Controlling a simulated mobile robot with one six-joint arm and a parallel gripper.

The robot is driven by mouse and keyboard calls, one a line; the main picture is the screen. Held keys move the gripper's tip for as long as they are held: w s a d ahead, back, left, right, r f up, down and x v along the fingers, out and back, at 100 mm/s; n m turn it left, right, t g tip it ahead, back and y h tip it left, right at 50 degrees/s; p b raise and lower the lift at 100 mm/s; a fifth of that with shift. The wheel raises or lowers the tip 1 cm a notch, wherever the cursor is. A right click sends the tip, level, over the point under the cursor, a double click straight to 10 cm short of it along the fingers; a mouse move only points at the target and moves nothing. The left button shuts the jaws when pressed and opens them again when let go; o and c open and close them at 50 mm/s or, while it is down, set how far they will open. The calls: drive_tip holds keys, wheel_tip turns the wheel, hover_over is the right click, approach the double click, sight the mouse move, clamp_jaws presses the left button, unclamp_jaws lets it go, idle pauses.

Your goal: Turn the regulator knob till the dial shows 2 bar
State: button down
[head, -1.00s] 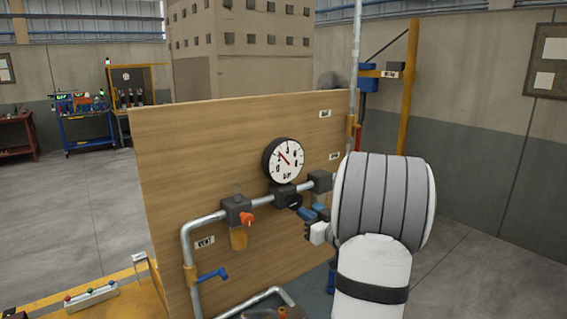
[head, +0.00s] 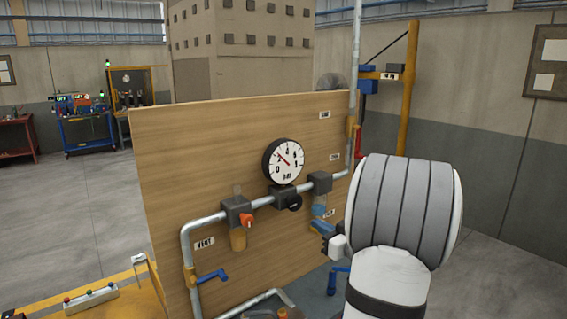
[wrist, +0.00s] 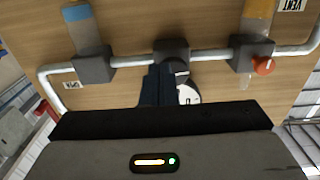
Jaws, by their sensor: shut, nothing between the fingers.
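The regulator knob (head: 294,203) is black and sits on the dark regulator body on the pipe, below the dial (head: 284,161). The dial is round and white with a black rim, and its needle points to the upper left, close to the 2 mark; the exact value is too small to tell. My gripper (head: 316,226) is shut and empty, to the lower right of the knob and apart from it. In the wrist view my gripper's fingers (wrist: 158,82) lie together, with the regulator body (wrist: 171,50) just beyond them. The dial (wrist: 188,95) is partly hidden behind them there.
The wooden panel (head: 180,150) carries the grey pipe, an orange-red knob (head: 247,220) left of the regulator and a blue lever (head: 211,276) lower left. A blue-capped fitting (wrist: 76,14) shows in the wrist view. A button box (head: 90,299) lies at lower left.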

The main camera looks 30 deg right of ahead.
drive_tip(key=m+p, duration=0.1)
drive_tip(key=m, duration=1.1)
approach(293, 201)
wheel_tip(293, 201, down, 3)
drive_tip(key=a, duration=0.2)
drive_tip(key=w, duration=0.7)
drive_tip(key=shift+w+a+r, duration=0.15)
drive_tip(key=shift+w+a, duration=0.25)
drive_tip(key=shift+a, duration=0.05)
drive_tip(key=shift+d+r+p, duration=0.15)
drive_tip(key=shift+d+p, duration=0.15)
drive_tip(key=shift+p, duration=0.1)
drive_tip(key=shift+d+f+p, duration=0.2)
drive_tip(key=shift+f+p, duration=0.1)
drive_tip(key=shift+p, duration=0.6)
drive_tip(key=shift+a+f, duration=0.1)
drive_tip(key=shift+f, duration=0.05)
